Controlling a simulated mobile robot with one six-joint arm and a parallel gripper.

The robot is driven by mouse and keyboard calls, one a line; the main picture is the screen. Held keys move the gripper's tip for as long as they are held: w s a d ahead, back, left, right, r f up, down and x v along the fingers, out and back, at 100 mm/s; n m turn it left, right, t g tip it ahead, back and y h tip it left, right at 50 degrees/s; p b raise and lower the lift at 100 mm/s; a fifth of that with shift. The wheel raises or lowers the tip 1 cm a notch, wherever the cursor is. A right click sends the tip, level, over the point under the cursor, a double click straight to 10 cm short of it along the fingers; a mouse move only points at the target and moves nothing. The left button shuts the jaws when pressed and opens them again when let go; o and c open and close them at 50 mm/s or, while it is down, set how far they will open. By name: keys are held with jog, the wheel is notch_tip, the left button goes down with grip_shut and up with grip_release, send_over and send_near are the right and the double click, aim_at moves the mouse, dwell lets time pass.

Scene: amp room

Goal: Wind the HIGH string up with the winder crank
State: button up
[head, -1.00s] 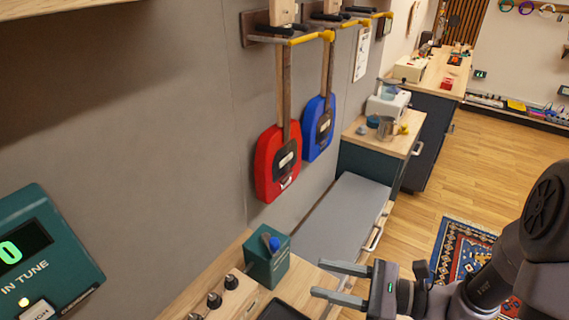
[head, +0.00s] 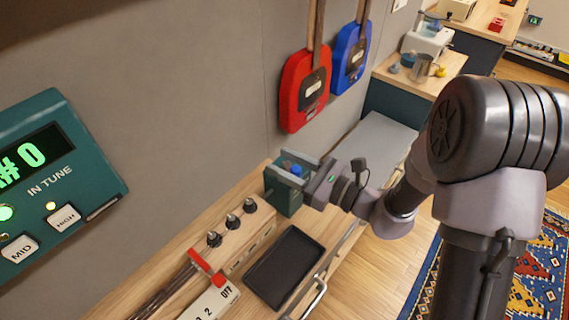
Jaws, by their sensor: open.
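A blue-topped piece (head: 293,168), perhaps the winder crank, stands in a dark green box (head: 283,197) on the wooden bench. My gripper (head: 287,166) is open at the box's top, its two fingers on either side of the blue top. I cannot tell whether they touch it. Three dark pegs (head: 232,221) stand in a row on a wooden block left of the box. Which peg belongs to the HIGH string is not clear. A green tuner (head: 55,185) on the wall reads "#0" and "IN TUNE", with a yellowish light by its HIGH button (head: 63,218).
A black tray (head: 284,261) lies in front of the pegs. A red-ended lever (head: 206,267) and a white label strip (head: 210,300) are nearer. Red (head: 305,88) and blue (head: 351,58) guitar-like instruments hang on the wall behind the box.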

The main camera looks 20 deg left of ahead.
grip_shut()
